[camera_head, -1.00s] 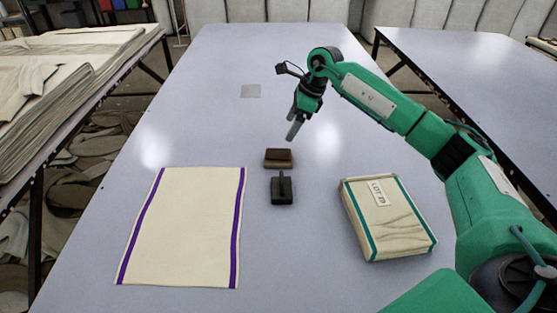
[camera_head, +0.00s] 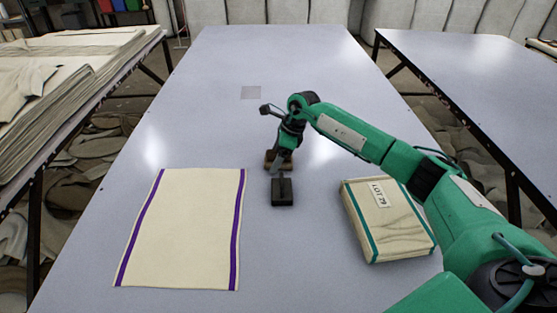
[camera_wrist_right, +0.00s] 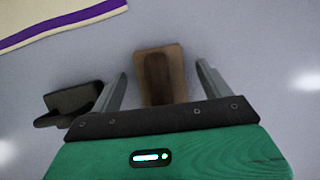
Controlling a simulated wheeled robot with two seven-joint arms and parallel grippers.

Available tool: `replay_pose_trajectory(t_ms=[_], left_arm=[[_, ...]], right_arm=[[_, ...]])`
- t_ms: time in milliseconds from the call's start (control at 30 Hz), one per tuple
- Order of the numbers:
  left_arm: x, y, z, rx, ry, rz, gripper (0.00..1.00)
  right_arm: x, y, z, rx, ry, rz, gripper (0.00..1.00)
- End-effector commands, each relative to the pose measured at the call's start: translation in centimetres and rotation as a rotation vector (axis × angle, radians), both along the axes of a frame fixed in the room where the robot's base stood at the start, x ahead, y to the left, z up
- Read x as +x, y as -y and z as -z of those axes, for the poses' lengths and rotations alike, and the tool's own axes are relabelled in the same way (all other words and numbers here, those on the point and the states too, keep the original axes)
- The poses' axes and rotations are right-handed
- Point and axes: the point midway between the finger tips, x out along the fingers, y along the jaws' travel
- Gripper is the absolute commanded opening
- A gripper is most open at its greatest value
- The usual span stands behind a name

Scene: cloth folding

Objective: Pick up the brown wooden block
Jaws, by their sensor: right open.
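The brown wooden block (camera_head: 270,164) lies on the table behind the dark block, partly hidden by my right gripper (camera_head: 279,165) in the head view. In the right wrist view the brown block (camera_wrist_right: 160,75), with a darker raised strip along its middle, sits between the two spread fingers of my right gripper (camera_wrist_right: 162,85). The gripper is open, with a gap visible on both sides of the block. I cannot tell how far the fingertips are above the table. My left gripper is not in view.
A dark block with an upright handle (camera_head: 282,193) stands just in front of the brown block. It lies outside the left finger in the wrist view. A cream cloth with purple stripes (camera_head: 185,230) lies left. A cream folded bundle (camera_head: 388,222) lies right. The far table (camera_head: 270,50) is mostly clear.

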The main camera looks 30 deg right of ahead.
Motion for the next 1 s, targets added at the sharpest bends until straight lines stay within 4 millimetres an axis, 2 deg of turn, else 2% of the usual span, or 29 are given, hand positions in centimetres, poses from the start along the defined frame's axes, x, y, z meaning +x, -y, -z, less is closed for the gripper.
replay_pose_trajectory(t_ms=[233,267,500,533,833,1000], left_arm=[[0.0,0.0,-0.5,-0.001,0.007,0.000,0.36],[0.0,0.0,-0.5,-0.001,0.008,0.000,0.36],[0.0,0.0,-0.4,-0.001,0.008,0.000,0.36],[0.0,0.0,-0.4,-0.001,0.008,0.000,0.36],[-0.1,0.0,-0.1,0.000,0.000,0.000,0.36],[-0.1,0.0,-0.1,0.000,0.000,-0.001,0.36]], right_arm=[[0.1,-0.1,0.5,-0.001,0.001,0.002,0.80],[0.1,-0.1,0.5,-0.001,0.001,0.002,0.76],[0.1,-0.1,0.4,0.000,0.000,0.001,0.29],[0.1,-0.1,0.4,0.000,0.002,0.002,0.26],[0.1,-0.1,0.1,0.000,0.002,0.002,0.25],[0.2,-0.1,-1.3,0.001,0.004,0.001,0.25]])
